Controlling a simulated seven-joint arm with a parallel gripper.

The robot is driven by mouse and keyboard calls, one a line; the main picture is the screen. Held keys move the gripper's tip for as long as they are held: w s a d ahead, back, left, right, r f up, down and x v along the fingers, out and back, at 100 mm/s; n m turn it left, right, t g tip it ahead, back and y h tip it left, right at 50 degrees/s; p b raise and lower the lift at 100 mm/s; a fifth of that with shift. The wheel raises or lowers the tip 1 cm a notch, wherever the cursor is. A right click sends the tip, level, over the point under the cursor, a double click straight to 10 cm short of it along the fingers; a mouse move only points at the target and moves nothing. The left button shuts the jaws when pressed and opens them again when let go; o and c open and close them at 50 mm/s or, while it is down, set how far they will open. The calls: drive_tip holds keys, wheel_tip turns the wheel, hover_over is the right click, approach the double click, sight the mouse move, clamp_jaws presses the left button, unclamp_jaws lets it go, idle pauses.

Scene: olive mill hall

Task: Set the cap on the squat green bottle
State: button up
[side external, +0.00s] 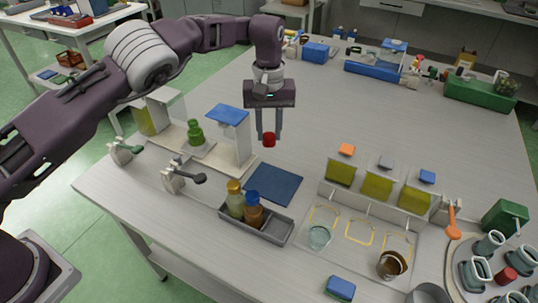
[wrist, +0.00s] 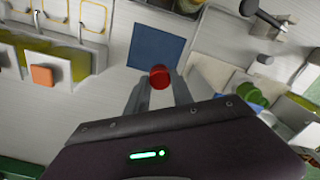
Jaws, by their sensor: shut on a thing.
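My gripper (side external: 268,138) is shut on a small red cap (side external: 269,141) and holds it in the air above the table. The wrist view also shows the red cap (wrist: 160,76) between my fingertips (wrist: 158,88). The squat green bottle (side external: 196,134) stands on a pale plate to the left of my gripper, apart from it. Its top looks green; I cannot tell whether its mouth is open. Something green (wrist: 250,94) at the right of the wrist view looks like the same bottle, partly hidden by my gripper body.
A dark blue mat (side external: 273,184) lies in front. A grey tray (side external: 276,232) holds two capped bottles. Hooked levers (side external: 184,178) stand at the left edge.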

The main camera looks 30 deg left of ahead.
sight(267, 134)
drive_tip(key=r, duration=0.6)
drive_tip(key=shift+a+r, duration=0.25)
drive_tip(key=shift+r, duration=0.15)
drive_tip(key=a+n, duration=0.1)
drive_tip(key=a, duration=0.2)
drive_tip(key=w+a, duration=0.1)
drive_tip(key=a, duration=0.3)
drive_tip(key=w+a+n, duration=0.1)
drive_tip(key=a, duration=0.3)
drive_tip(key=shift+w+a+f+n, duration=0.1)
drive_tip(key=shift+a+n, duration=0.05)
drive_tip(key=shift+n, duration=0.15)
drive_tip(key=a+n, duration=0.3)
drive_tip(key=a, duration=1.2)
drive_tip(key=shift+s+d+f, duration=0.1)
drive_tip(key=shift+s+f, duration=0.05)
drive_tip(key=shift+f, duration=1.3)
drive_tip(key=shift+s+f, duration=0.15)
drive_tip(key=shift+f, duration=1.25)
drive_tip(key=shift+s+d+f, duration=0.1)
drive_tip(key=shift+s+f, duration=0.05)
drive_tip(key=shift+f, duration=1.3)
drive_tip(key=shift+f, duration=0.45)
drive_tip(key=shift+f, duration=0.35)
